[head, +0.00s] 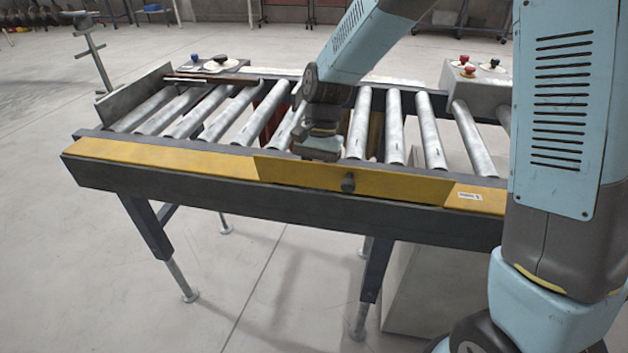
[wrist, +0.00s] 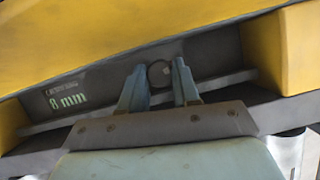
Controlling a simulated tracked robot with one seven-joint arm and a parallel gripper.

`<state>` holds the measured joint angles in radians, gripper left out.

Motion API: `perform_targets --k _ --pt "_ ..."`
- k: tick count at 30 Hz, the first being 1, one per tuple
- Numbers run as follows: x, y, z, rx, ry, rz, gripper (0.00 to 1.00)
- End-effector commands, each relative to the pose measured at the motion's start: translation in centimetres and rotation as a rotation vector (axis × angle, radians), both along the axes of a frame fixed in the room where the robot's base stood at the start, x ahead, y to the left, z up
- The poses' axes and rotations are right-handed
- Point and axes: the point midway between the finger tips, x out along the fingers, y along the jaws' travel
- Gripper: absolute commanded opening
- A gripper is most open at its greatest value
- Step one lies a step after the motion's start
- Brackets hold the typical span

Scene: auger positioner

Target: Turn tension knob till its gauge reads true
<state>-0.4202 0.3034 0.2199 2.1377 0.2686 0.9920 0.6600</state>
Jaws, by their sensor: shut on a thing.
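My gripper (wrist: 160,87) is shut on a small round dark knob (wrist: 160,73) with a pale mark on its face, set in a grey recess between yellow panels. One blue-grey fingertip is on each side of it. To the left, the recess carries the pale green lettering "8 mm" (wrist: 68,102) under a smaller line too blurred to read. In the head view my gripper (head: 320,150) is over the conveyor, just behind the yellow front rail (head: 210,159); the held knob is hidden there. No gauge pointer can be made out.
Steel rollers (head: 395,125) lie on both sides of my gripper. A grey box with buttons (head: 478,85) stands at the back right. The floor in front is clear.

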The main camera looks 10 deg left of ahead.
Motion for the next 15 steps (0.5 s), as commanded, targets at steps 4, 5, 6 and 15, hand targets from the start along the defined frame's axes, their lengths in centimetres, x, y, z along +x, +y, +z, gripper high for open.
perform_targets --k 4,5,6,15 --pt "0.05 0.0 -0.03 -0.001 0.0 0.062 0.01" --pt "0.05 0.01 -0.03 -0.001 0.0 0.081 0.01" --pt "0.04 0.03 -0.03 -0.001 0.001 0.106 0.01" --pt "0.07 0.16 -0.02 -0.001 -0.001 0.336 0.01"
